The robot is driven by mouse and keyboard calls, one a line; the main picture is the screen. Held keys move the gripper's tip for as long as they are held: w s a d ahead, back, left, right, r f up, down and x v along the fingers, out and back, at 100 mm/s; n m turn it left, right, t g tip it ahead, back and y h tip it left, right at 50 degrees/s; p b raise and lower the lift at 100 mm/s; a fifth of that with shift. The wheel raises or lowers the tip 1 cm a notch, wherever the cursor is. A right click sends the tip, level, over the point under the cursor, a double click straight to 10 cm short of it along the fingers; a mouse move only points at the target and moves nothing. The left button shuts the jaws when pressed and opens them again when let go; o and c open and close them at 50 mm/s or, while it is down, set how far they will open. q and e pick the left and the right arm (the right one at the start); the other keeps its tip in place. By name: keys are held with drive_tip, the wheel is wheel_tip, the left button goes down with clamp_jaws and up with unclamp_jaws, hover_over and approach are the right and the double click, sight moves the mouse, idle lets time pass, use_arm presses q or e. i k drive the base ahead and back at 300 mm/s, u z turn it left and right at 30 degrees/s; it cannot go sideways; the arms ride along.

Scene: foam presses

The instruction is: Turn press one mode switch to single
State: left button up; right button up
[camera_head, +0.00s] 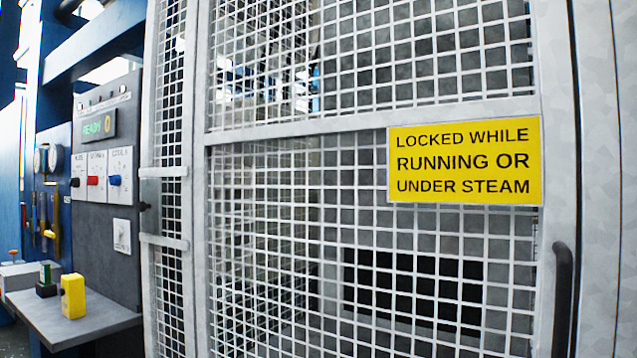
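A grey control panel (98,255) stands at the left, seen at a steep angle. Its green display (99,125) reads READY 0. Below the display are three white plates with small blurred lettering. The left plate has a black knob (75,182), the middle one a red knob (93,180) and the right one a blue knob (115,180). I cannot read for certain which is the mode switch, nor which position any knob points to. Neither of my grippers is in view.
A closed mesh gate with a yellow sign (465,161), "LOCKED WHILE RUNNING OR UNDER STEAM", and a black handle (562,300) fills the middle and right. A grey shelf (85,322) below the panel carries a yellow block (73,296) and a dark green-and-black object (46,281).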

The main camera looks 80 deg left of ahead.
sight(74, 182)
drive_tip(key=u, duration=3.75)
drive_tip(key=k, duration=0.95)
drive_tip(key=u, duration=0.85)
drive_tip(key=i, duration=6.4)
